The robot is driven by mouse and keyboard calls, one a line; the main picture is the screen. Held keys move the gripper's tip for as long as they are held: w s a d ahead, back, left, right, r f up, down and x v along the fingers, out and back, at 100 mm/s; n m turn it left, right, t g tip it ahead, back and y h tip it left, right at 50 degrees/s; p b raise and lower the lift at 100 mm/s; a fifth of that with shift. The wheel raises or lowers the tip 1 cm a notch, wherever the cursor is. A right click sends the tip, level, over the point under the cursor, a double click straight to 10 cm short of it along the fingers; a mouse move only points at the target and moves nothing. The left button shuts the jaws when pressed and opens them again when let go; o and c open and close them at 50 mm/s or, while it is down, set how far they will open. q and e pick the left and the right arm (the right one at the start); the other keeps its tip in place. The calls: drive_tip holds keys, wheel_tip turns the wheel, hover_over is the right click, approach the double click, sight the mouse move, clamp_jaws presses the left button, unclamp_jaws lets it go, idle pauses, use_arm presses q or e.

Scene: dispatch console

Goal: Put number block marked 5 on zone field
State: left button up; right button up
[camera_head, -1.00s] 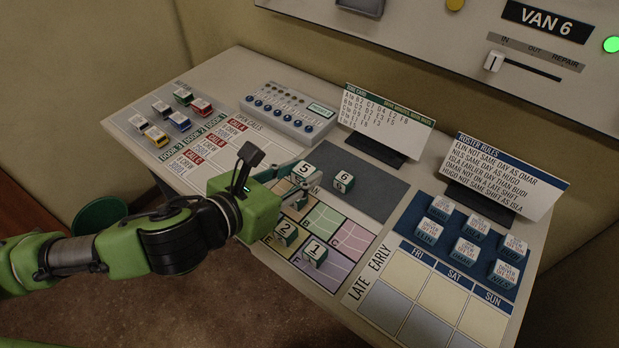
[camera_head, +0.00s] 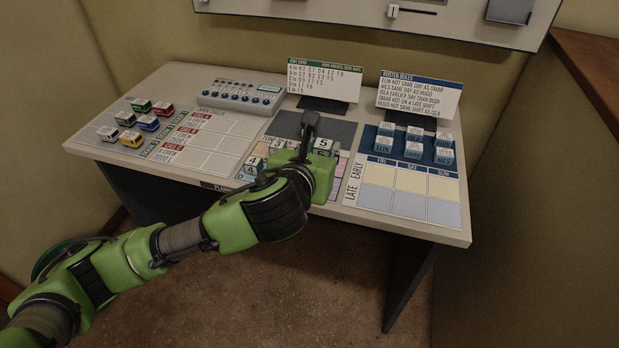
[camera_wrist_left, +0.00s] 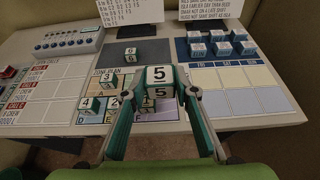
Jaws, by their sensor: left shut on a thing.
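The number block marked 5 (camera_head: 325,144) is a green-sided cube with a white top. My left gripper (camera_wrist_left: 160,88) is shut on it, with a finger on either side, in the left wrist view. In the head view my left gripper (camera_head: 318,170) is over the right part of the tow plan and hides much of it. The zone field (camera_wrist_left: 172,112) is a grid of coloured, lettered cells; its lilac part shows under and beside the held block. Blocks 3 (camera_wrist_left: 107,77), 4 (camera_wrist_left: 90,107) and 2 (camera_wrist_left: 113,103) stand on the grid. The gap beneath block 5 is hard to judge.
Block 6 (camera_wrist_left: 130,52) stands on the dark pad (camera_wrist_left: 152,46) behind the grid. The roster board (camera_head: 411,196) with several name blocks lies to the right. Two card stands (camera_head: 324,82) are behind. Toy vans (camera_head: 131,139) and the call sheet (camera_head: 203,143) are at left.

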use_arm(q)
drive_tip(key=shift+w+f, duration=0.2)
drive_tip(key=shift+w, duration=0.15)
drive_tip(key=w+a+f, duration=0.1)
drive_tip(key=w+f, duration=0.2)
drive_tip(key=w, duration=0.1)
drive_tip(key=w+a+f, duration=0.1)
drive_tip(key=w+f, duration=0.2)
drive_tip(key=w, duration=0.1)
drive_tip(key=w+a+f, duration=0.1)
drive_tip(key=w+f, duration=0.1)
drive_tip(key=w, duration=0.2)
drive_tip(key=shift+w+a+f+p, duration=0.1)
drive_tip(key=shift+a+f+p, duration=0.05)
drive_tip(key=shift+f+p, duration=0.25)
drive_tip(key=shift+w+a+f, duration=0.1)
drive_tip(key=shift+w+f, duration=0.2)
drive_tip(key=shift+f, duration=0.1)
wheel_tip(320, 180, down, 3)
drive_tip(key=shift+w+f, duration=0.1)
drive_tip(key=shift+f, duration=0.1)
use_arm(e)
drive_tip(key=shift+w+d+r, duration=0.1)
drive_tip(key=shift+w+r, duration=0.15)
drive_tip(key=shift+w, duration=0.35)
drive_tip(key=shift+w+d+r, duration=0.1)
drive_tip(key=shift+w+r, duration=0.15)
drive_tip(key=shift+w, duration=0.3)
use_arm(q)
drive_tip(key=shift+f, duration=0.1)
